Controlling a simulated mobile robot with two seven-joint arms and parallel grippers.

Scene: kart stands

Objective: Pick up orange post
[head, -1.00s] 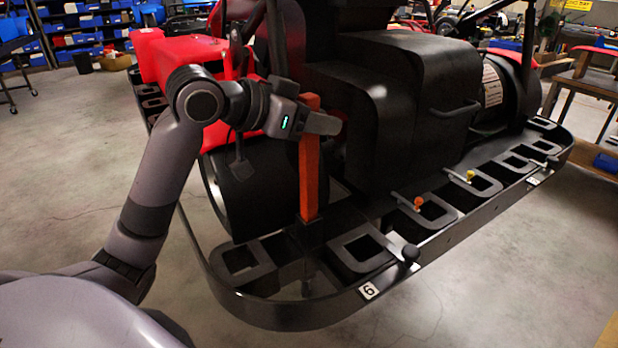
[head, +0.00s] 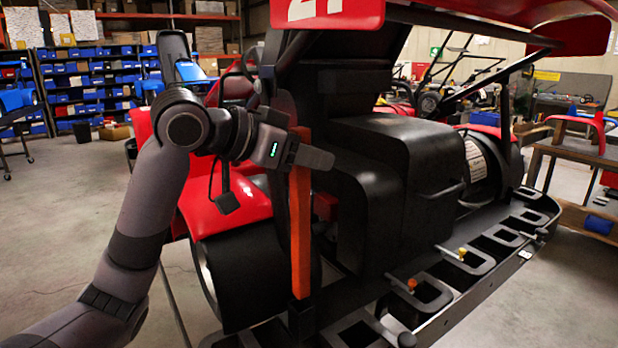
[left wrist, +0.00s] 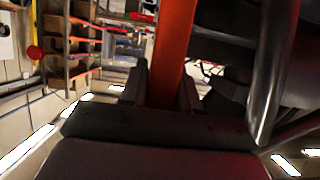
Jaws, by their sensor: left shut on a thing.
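The orange post (head: 300,230) stands upright at the rear corner of the kart stand. My left gripper (head: 312,158) is shut on the post near its top, with a short piece of it showing above the fingers. The post's lower end meets a dark black part at the stand's rack, and I cannot tell how much of it is inside. In the left wrist view the post (left wrist: 174,45) runs between the two fingers (left wrist: 160,95) of my left gripper. My right gripper is not in view.
A black kart body (head: 400,180) is close to the right of the post. A black wheel (head: 245,270) and red bodywork (head: 225,205) are close on its left. The black slotted rack (head: 475,255) runs along the stand's edge with small orange and yellow knobs. Open floor (head: 60,240) lies left.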

